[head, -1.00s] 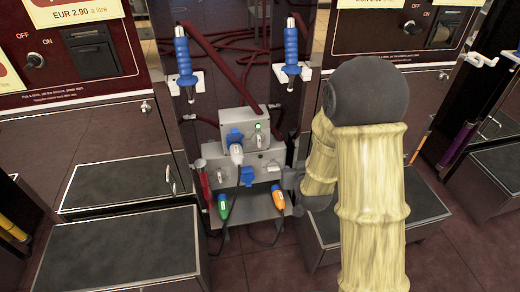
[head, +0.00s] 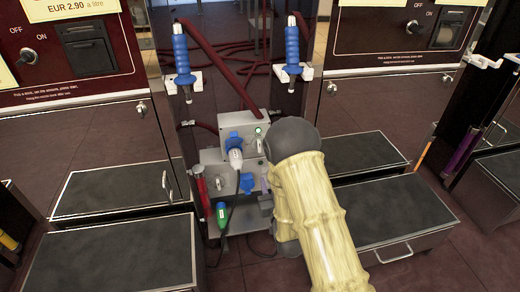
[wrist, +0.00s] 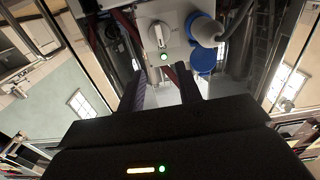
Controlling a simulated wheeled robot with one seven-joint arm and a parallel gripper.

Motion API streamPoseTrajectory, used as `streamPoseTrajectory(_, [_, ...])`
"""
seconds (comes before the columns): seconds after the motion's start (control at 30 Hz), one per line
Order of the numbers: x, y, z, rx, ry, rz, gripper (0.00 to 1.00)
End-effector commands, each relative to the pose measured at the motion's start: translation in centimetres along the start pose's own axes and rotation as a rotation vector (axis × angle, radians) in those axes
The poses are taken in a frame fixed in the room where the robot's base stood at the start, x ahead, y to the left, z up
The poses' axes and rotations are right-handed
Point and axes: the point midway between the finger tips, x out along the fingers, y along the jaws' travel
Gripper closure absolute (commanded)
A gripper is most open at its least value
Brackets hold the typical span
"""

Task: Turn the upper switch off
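The upper grey box (head: 236,128) stands on the rack between the two pumps. Its switch (head: 261,144) shows just left of my arm, below a green lit lamp (head: 258,130). In the wrist view the switch (wrist: 158,34) is a pale lever on a round plate, with the green lamp (wrist: 164,57) beside it. My gripper (wrist: 163,76) is open and empty; its two dark fingers point toward the box, apart from the switch. In the head view my arm hides most of the gripper.
A blue socket with a white-grey plug (head: 236,158) sits left of the switch. A lower grey box (head: 214,178) is partly hidden by my arm. A green plug (head: 222,214) hangs below. Blue-handled nozzles (head: 292,50) and a dark red hose are above. Low dark steps (head: 112,250) flank the rack.

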Motion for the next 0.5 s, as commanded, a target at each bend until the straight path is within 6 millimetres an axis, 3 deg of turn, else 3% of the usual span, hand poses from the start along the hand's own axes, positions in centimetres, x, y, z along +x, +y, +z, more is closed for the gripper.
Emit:
streamPoseTrajectory(0.17, [1.5, 0.0, 0.1, 0.0, 0.004, 0.0, 0.65])
streamPoseTrajectory(0.5, [7.2, 0.0, 0.2, 0.0, 0.005, 0.0, 0.65])
